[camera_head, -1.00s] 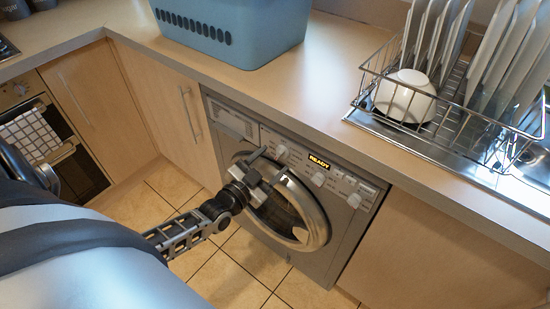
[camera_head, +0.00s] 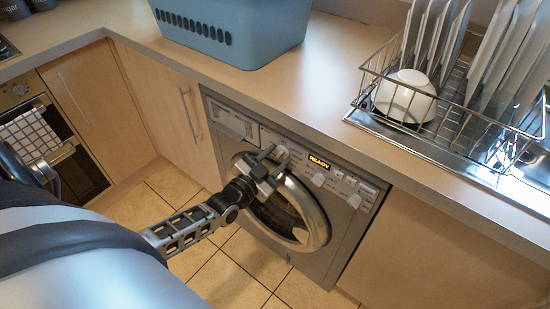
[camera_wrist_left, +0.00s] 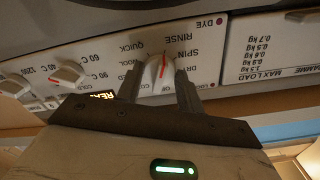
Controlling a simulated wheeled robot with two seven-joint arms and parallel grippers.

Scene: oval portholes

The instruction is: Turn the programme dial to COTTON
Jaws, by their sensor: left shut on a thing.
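The programme dial (camera_wrist_left: 156,73) is a pale knob with a red pointer line on the washing machine's panel. In the left wrist view the panel is upside down, with RINSE, QUICK, SPIN, WOOL and DYE printed around the dial. The red line runs nearly upright in that picture, its upper end towards RINSE. COTTON cannot be read there; my gripper hides some lettering. My left gripper (camera_head: 280,154) is at the panel, its fingers (camera_wrist_left: 160,80) on either side of the dial and shut on it. The washing machine (camera_head: 322,262) display (camera_head: 319,161) reads READY. My right gripper is out of view.
Other knobs (camera_wrist_left: 70,73) sit beside the display. The round door (camera_head: 313,215) lies below my left gripper. The worktop (camera_head: 300,95) overhangs the machine and holds a blue basket (camera_head: 265,45) and a dish rack (camera_head: 450,118) with plates and a white bowl (camera_head: 405,95).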

